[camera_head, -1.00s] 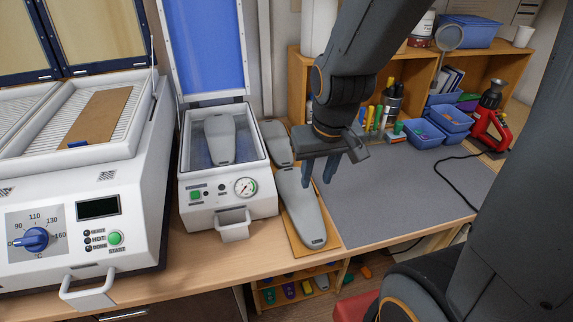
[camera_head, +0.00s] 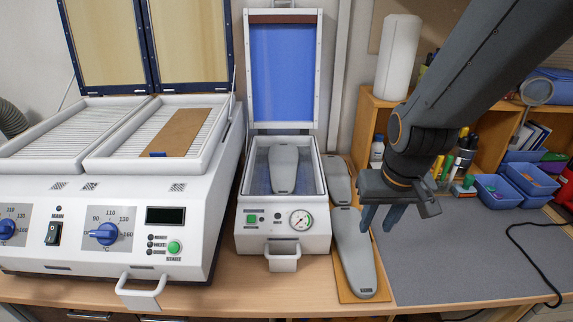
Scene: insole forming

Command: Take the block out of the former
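The former (camera_head: 250,213) is a small white box with a gauge and a front handle. Its blue-lined lid (camera_head: 285,75) stands open upright. A grey, sole-shaped block (camera_head: 284,168) lies inside the former's bed. My gripper (camera_head: 381,218) is to the right of the former, above the board with other grey blocks. Its two blue-grey fingers point down, apart, with nothing visible between them.
A large grey block (camera_head: 354,250) and a partly hidden smaller one (camera_head: 338,178) lie on a wooden board right of the former. A white heater (camera_head: 120,235) with open lids stands left. A grey mat (camera_head: 480,255) and blue bins (camera_head: 498,190) are at right.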

